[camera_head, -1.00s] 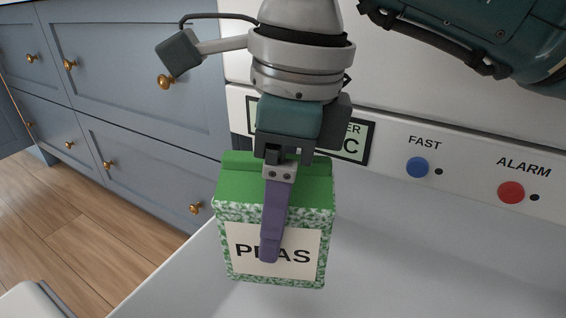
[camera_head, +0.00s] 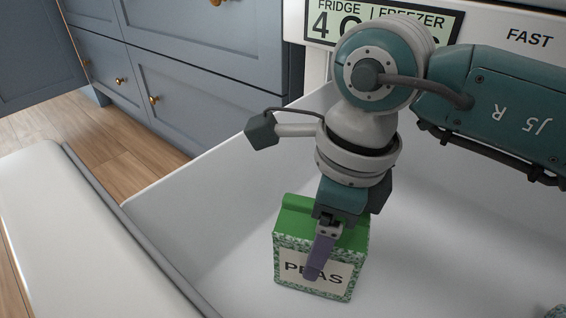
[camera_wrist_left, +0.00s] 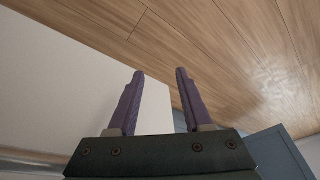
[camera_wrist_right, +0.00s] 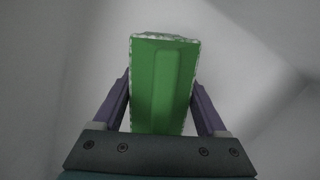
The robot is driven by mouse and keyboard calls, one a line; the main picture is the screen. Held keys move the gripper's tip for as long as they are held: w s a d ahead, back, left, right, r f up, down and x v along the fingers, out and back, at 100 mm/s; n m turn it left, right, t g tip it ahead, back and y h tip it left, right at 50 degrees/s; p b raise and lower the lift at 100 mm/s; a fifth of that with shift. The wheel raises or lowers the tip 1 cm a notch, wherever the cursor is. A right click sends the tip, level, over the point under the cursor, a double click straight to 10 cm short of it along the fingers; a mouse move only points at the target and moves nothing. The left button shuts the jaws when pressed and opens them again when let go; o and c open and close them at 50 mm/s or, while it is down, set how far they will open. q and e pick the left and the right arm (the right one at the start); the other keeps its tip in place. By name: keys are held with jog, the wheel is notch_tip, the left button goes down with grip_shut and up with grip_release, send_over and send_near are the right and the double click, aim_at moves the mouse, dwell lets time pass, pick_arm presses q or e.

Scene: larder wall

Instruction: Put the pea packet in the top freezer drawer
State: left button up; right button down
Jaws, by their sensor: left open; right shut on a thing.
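The pea packet (camera_head: 290,262) is a green box with a speckled lower part and a cream PEAS label, upright in the head view. My right gripper (camera_head: 318,262) is shut on it from above, and the right wrist view shows the packet (camera_wrist_right: 162,85) between both fingers (camera_wrist_right: 162,95). The packet is inside the open white freezer drawer (camera_head: 215,255), low near its floor; whether it touches the floor I cannot tell. My left gripper (camera_wrist_left: 160,75) is open and empty in the left wrist view, above the wood floor and a white surface; it is out of the head view.
The drawer's front (camera_head: 70,235) stands at the left. A green speckled item (camera_head: 556,311) is partly visible at the lower right edge. Blue-grey cabinets (camera_head: 200,75) are behind at left. The control panel (camera_head: 480,30) is above the drawer. Drawer floor around the packet looks clear.

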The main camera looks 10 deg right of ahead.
jog(key=shift+f, duration=0.3)
jog(key=shift+f, duration=0.2)
grip_release()
jog(key=shift+r, duration=0.15)
jog(key=r+p, duration=0.2)
jog(key=r, duration=0.1)
jog(key=r+p, duration=0.2)
jog(key=r, duration=0.2)
jog(key=d+r+p, duration=0.1)
jog(key=r+p, duration=0.1)
jog(key=r, duration=0.2)
jog(key=shift+s+d, duration=0.1)
jog(key=shift+s, duration=0.15)
jog(key=shift+s+r, duration=0.1)
jog(key=shift+r, duration=0.4)
